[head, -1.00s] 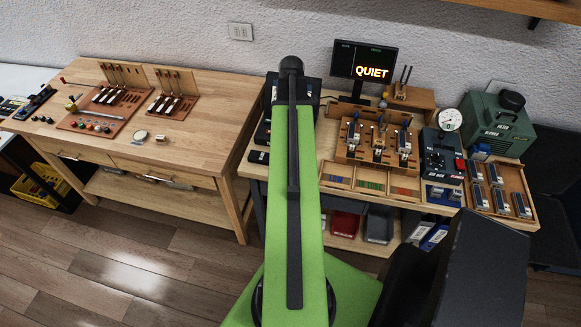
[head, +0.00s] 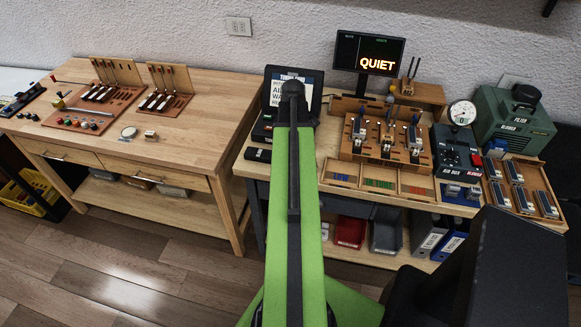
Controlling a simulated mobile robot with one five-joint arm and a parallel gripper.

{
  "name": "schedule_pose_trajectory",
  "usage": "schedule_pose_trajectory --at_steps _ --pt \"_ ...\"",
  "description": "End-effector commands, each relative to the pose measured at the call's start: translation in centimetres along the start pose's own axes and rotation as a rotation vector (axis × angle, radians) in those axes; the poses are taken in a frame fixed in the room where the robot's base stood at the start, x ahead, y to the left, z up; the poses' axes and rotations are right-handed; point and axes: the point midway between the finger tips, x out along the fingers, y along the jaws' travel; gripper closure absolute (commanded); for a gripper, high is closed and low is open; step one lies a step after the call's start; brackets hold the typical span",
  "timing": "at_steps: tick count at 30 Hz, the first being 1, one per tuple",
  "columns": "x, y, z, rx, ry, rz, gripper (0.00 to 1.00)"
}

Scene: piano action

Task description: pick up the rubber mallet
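I cannot make out a rubber mallet for certain in the head view. A small tool with a yellow part (head: 59,101) lies at the left of the wooden table (head: 215,120), too small to identify. My green arm rises through the middle of the view, and its dark upper end stands in front of the right-hand bench. No gripper fingers show. The arm hides part of the bench behind it.
The right bench holds a wooden rack of parts (head: 352,155), a divided tray (head: 341,179), a dial gauge (head: 462,113) and a green machine (head: 512,122). A monitor (head: 368,53) reads QUIET. Wooden floor (head: 120,255) is clear in front of the left table.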

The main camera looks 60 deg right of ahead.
Motion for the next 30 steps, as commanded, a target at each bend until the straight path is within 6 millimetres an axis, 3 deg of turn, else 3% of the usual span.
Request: schedule_pose_trajectory --at_steps 1,7,17,30 --pt "0.91 0.01 -0.01 0.0 0.0 0.0 0.6" --pt "0.51 0.02 -0.01 0.0 0.0 0.0 0.6" --pt "0.51 0.02 0.01 0.0 0.0 0.0 1.0" --pt "0.37 0.02 0.01 0.0 0.0 0.0 1.0"
